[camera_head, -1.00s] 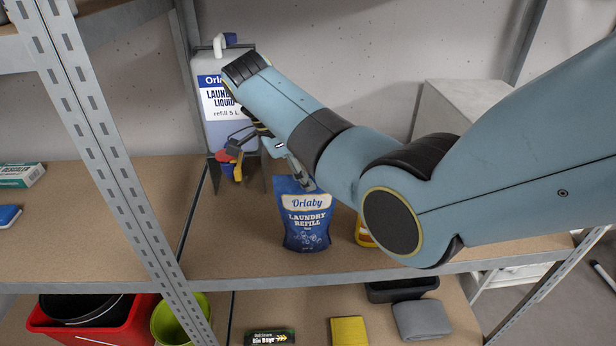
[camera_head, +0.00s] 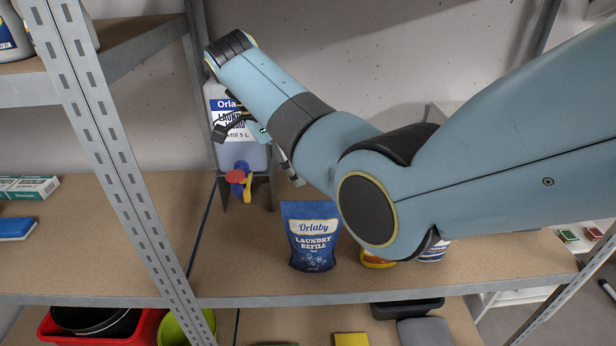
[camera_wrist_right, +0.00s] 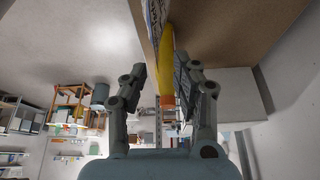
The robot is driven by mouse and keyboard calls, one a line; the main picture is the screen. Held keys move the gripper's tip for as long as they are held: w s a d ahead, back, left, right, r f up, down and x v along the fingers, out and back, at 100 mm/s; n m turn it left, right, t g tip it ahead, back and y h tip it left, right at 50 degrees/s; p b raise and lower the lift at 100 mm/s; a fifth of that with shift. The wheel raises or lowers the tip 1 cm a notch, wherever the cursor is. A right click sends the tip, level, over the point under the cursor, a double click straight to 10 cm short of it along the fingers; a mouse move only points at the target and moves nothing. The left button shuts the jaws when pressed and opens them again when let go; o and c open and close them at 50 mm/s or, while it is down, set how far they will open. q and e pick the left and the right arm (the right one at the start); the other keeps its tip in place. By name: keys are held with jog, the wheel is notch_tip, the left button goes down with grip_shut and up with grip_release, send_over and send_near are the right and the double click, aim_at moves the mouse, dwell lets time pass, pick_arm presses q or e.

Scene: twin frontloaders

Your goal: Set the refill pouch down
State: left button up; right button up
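The refill pouch (camera_head: 313,243), blue with a white Orlaby "Laundry Refill" label, stands upright on the middle shelf board, near its front. My right gripper (camera_head: 257,152) is above and left of it in the head view, in front of the large laundry liquid jug (camera_head: 233,152). Its fingers are spread, with a gap between them and the pouch. In the right wrist view the right gripper (camera_wrist_right: 158,85) is also open, and nothing is clamped in it. My left gripper is not in view.
A yellow container (camera_head: 374,260) and a white-blue one (camera_head: 433,252) stand right of the pouch, partly behind my arm. A metal upright (camera_head: 110,140) rises at the left. The board (camera_head: 240,270) is bare left of the pouch. A red-blue tap (camera_head: 238,176) juts from the jug.

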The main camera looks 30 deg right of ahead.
jog(key=p+v, duration=0.1)
jog(key=v, duration=0.2)
jog(key=shift+a+r+p, duration=0.1)
jog(key=shift+r+p, duration=0.1)
jog(key=shift+p, duration=0.1)
